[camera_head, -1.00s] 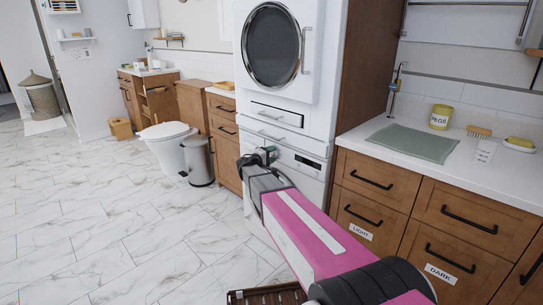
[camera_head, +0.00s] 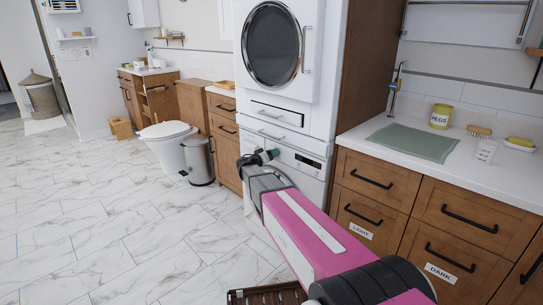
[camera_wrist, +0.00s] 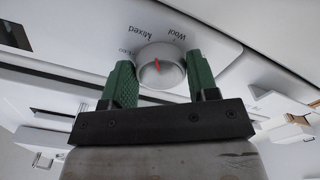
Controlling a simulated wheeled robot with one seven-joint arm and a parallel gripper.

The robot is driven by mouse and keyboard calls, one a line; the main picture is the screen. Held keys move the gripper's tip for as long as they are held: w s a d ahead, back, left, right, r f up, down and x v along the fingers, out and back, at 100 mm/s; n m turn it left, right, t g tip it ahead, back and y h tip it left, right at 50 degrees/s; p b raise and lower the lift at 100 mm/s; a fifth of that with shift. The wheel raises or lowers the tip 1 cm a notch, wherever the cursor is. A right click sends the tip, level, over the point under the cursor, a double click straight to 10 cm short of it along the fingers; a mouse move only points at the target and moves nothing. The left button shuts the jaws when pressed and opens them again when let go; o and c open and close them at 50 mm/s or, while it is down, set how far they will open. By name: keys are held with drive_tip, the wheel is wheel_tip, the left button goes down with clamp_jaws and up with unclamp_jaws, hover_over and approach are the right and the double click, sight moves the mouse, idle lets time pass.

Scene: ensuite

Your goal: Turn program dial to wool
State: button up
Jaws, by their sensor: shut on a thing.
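The program dial (camera_wrist: 161,77) is a round, pale grey knob with a red pointer mark on the white panel in the wrist view. The label Wool (camera_wrist: 177,33) and the label Mixed (camera_wrist: 128,28) are printed near its rim; a third label is partly hidden by a finger. The red mark points toward the label side, roughly between Mixed and Wool. My gripper (camera_wrist: 159,63) has one green finger on each side of the dial and is shut on it. In the head view, my gripper (camera_head: 252,158) is at the front of the lower white machine (camera_head: 312,185), and the dial is hidden.
A dryer with a round door (camera_head: 272,45) stands above the lower machine. Wooden drawers (camera_head: 365,180) and a white worktop (camera_head: 480,170) are on the right. A brown slatted basket (camera_head: 265,296) is on the floor. Open marble floor lies left.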

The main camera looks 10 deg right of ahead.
drive_tip(key=m, duration=0.6)
drive_tip(key=shift+a+f+m, duration=0.1)
drive_tip(key=shift+m, duration=0.2)
idle(0.4)
drive_tip(key=o, duration=0.9)
drive_tip(key=v, duration=1)
drive_tip(key=shift+s+a, duration=0.15)
drive_tip(key=shift+a, duration=0.2)
